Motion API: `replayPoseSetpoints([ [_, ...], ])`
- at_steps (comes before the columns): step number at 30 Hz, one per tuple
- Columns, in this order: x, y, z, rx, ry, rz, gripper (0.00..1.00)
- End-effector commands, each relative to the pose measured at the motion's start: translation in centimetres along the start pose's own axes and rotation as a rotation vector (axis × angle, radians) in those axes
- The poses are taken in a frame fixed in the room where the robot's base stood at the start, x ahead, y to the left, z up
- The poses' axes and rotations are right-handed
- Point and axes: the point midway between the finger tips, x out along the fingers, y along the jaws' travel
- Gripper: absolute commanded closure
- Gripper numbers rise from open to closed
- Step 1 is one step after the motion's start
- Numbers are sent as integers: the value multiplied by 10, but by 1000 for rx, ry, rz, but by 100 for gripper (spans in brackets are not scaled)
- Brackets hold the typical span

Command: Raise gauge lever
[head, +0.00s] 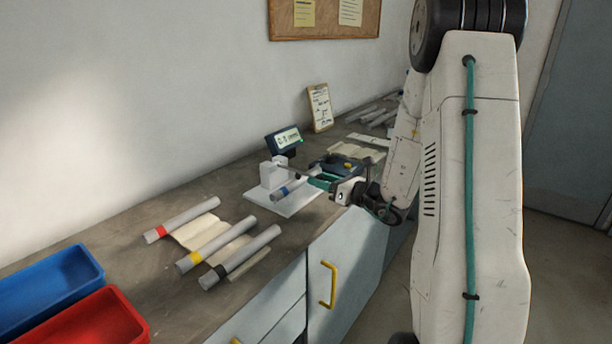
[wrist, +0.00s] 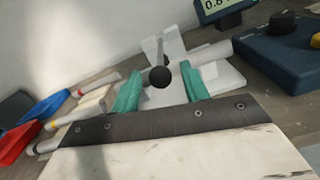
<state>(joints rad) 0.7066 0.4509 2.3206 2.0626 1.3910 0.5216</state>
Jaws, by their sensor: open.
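The gauge (head: 272,174) is a white block on a white base plate on the bench. Its lever (wrist: 159,50) is a thin rod with a round black knob (wrist: 160,76) facing the wrist camera. A grey tube with a blue band (head: 281,191) lies at the gauge; it also shows behind the knob in the wrist view (wrist: 216,51). My gripper (head: 317,181) is at the front right of the gauge. In the wrist view my gripper (wrist: 160,82) is open, its green fingers either side of the knob, with gaps visible. The knob's exact depth between them is unclear.
A lit display (head: 284,140) stands behind the gauge. A dark blue box (wrist: 285,58) with a black knob and yellow button sits close right. Several banded tubes (head: 209,236) lie left on cloth, beyond them blue (head: 50,287) and red (head: 98,322) bins.

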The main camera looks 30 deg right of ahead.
Motion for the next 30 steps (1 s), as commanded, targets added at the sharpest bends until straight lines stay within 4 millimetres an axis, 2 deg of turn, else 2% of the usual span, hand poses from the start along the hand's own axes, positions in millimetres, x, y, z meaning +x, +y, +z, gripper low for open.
replayPoseSetpoints([
  [3, 21, 0, 0, -1, 1, 3, 55],
  [9, 45, 1, -1, -1, 2, 3, 55],
  [20, 52, 2, -1, 0, 2, 4, 55],
  [24, 52, 2, -1, -1, 2, 4, 94],
  [25, 52, 2, -1, -1, 2, 4, 100],
  [30, 51, 2, 0, -1, 4, 2, 100],
])
